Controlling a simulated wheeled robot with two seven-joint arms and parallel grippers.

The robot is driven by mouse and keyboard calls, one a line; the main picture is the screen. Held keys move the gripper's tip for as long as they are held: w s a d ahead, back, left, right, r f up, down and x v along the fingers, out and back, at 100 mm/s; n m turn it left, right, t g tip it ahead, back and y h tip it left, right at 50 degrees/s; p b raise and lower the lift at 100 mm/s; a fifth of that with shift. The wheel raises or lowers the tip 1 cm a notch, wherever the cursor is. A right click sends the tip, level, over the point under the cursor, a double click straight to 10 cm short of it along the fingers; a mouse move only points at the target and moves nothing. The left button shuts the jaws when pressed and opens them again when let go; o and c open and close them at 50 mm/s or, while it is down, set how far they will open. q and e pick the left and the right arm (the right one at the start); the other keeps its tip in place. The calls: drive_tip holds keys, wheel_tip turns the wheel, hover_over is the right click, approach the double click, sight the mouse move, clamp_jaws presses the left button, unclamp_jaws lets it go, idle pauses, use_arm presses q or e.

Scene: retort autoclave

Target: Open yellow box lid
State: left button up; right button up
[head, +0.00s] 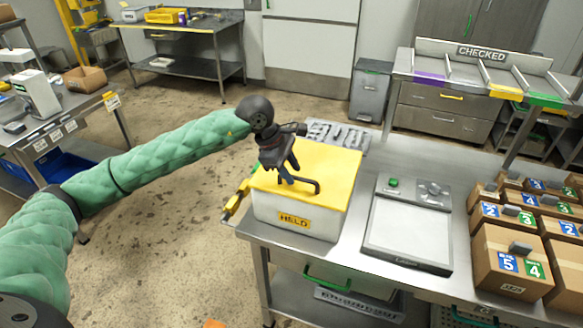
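A white box (300,215) marked HELD stands at the left end of the steel table. Its yellow lid (335,170) lies flat on top and looks closed. A dark bent handle (316,187) shows on the lid near its front edge. My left gripper (287,178) is over the front left of the lid, pointing down at the handle's left end. The gripper covers that end, so I cannot tell whether its fingers are around the handle or only beside it. My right gripper is not in view.
A scale with a grey plate (407,232) sits right of the box, and several cardboard cartons (511,263) stand farther right. A grey tray with small items (339,134) lies behind the box. A yellow object (236,203) is at the table's left edge.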

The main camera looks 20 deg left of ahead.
use_arm(q)
drive_tip(key=shift+d+f, duration=0.15)
drive_tip(key=shift+f, duration=0.2)
clamp_jaws()
drive_tip(key=shift+r, duration=0.15)
